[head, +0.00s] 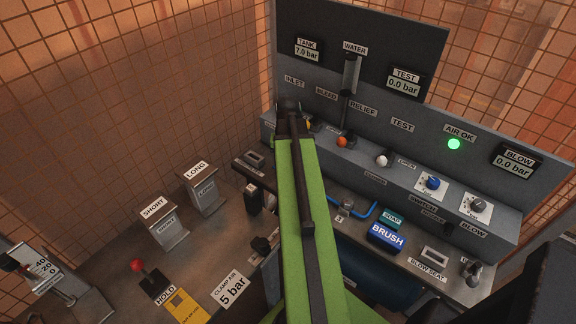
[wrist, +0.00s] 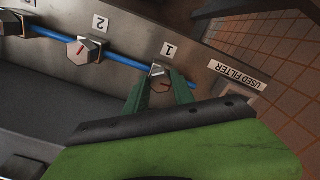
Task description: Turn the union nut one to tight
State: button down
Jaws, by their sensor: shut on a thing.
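Union nut one (wrist: 160,84) is a metal hex nut below the "1" label in the wrist view, at the end of a blue tube (wrist: 125,60). My gripper (wrist: 160,90) has its two green fingers on either side of this nut and is shut on it. A mark on the nut is partly visible, but its exact angle is hard to read. A second nut (wrist: 85,50) with a red mark sits under the "2" label. In the head view my green arm reaches toward the back panel and hides the gripper and nut one.
A "USED FILTER" label (wrist: 233,73) is close to the right finger in the wrist view. In the head view, a blue BRUSH block (head: 387,237) lies right of my arm. A red-knobbed HOLD lever (head: 140,268) stands at lower left. The AIR OK lamp (head: 454,144) is green.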

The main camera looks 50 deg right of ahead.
jog(key=c, duration=1.1)
grip_release()
jog(key=shift+o, duration=0.2)
jog(key=shift+r, duration=0.1)
notch_tip(320, 180, up, 17)
jog(key=p, duration=1.7)
jog(key=shift+r, duration=0.15)
